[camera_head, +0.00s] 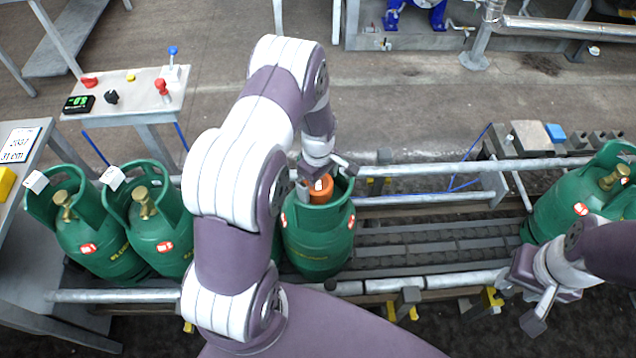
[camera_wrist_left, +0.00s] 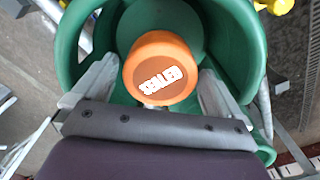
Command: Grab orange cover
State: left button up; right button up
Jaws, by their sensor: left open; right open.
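The orange cover (camera_head: 321,188) sits on top of a green gas cylinder (camera_head: 318,240) on the conveyor, inside its collar. In the left wrist view my left gripper (camera_wrist_left: 155,88) has one finger on each side of the cover, with a gap on both sides. My right gripper (camera_head: 520,293) is at the right near the conveyor's front rail, open and empty.
Two green cylinders (camera_head: 99,236) with bare brass valves and white tags stand at the left of the conveyor. The conveyor rollers (camera_head: 430,245) between are clear. A small table (camera_head: 135,95) with controls stands behind.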

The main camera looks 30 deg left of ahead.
pick_arm(q)
jog(key=shift+w+f, duration=0.1)
jog(key=shift+f, duration=0.3)
jog(key=c, duration=0.8)
jog(key=shift+r, duration=0.1)
